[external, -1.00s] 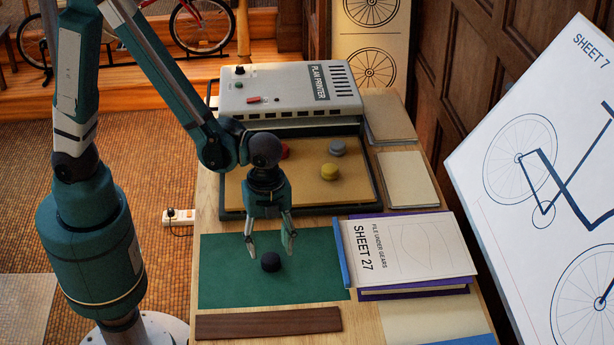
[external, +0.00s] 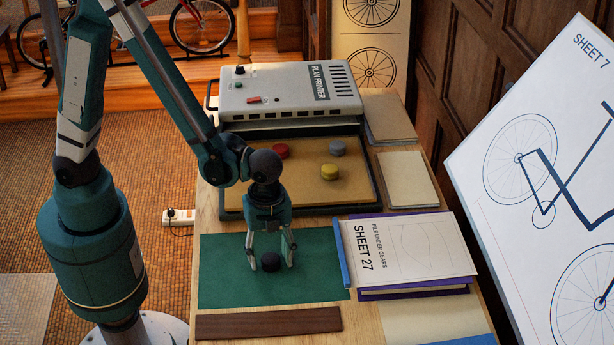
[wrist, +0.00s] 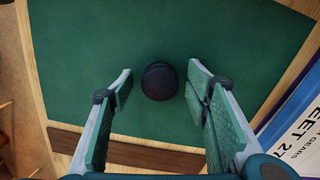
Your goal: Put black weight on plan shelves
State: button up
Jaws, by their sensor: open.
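The black weight (external: 270,262) is a small round knob-like piece on the green mat (external: 222,282). In the wrist view the weight (wrist: 159,82) lies between the two fingertips, with green showing on both sides of it. My gripper (external: 272,266) is open and points down over the weight, its fingertips low on either side. It holds nothing. I cannot pick out any plan shelves for certain in these views.
Behind the mat is a tray (external: 238,184) with red (external: 281,151), yellow (external: 329,172) and grey (external: 337,148) weights. The plan printer (external: 285,90) stands behind it. A blue bar (external: 341,254) and Sheet 27 (external: 408,247) are at right, a brown strip (external: 268,323) in front.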

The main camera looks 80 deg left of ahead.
aim_at(272, 256)
jog(key=c, duration=1.4)
jog(key=shift+o, duration=0.2)
jog(key=shift+r, duration=0.1)
notch_tip(272, 256, up, 10)
jog(key=p, duration=0.2)
jog(key=shift+p, duration=0.35)
jog(key=shift+w, duration=0.1)
